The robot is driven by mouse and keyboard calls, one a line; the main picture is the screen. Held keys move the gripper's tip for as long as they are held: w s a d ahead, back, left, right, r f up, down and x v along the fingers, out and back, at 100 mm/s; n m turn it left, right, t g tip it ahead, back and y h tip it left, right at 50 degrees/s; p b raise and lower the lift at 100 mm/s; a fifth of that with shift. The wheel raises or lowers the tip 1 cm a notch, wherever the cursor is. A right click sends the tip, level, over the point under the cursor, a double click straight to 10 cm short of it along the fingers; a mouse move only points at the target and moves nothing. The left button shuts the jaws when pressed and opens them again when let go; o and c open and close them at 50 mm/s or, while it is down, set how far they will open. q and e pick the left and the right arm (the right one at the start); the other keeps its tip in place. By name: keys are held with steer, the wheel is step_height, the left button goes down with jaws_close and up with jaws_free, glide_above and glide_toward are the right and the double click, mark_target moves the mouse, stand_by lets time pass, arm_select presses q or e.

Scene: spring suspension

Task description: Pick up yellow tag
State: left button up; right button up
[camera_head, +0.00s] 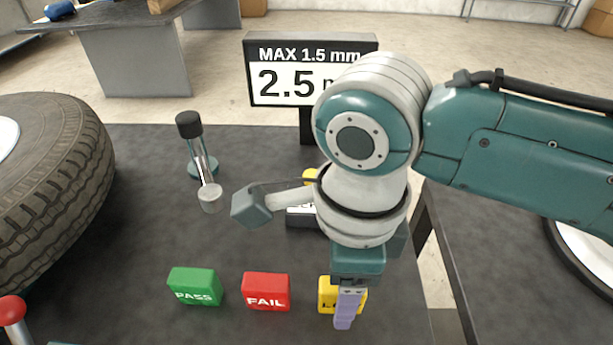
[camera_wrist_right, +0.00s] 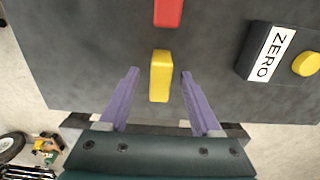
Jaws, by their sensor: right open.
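The yellow tag (camera_head: 326,292) stands on the dark table at the right end of a row of tags, partly hidden by my right gripper in the head view. In the right wrist view the yellow tag (camera_wrist_right: 161,76) lies between the tips of the two purple fingers, with a gap on each side. My right gripper (camera_wrist_right: 157,78) is open and empty; in the head view its finger (camera_head: 347,308) overlaps the tag. I cannot tell its exact height over the table. My left gripper is not in view.
A red FAIL tag (camera_head: 266,291) and a green PASS tag (camera_head: 194,287) stand left of the yellow tag. A black ZERO box (camera_wrist_right: 270,55) with a yellow button is nearby. A display (camera_head: 285,82) stands behind, a tire (camera_head: 60,180) at left.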

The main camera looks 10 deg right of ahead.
step_height(320, 180, down, 2)
steer(key=shift+f, duration=0.2)
jaws_close()
stand_by(0.4)
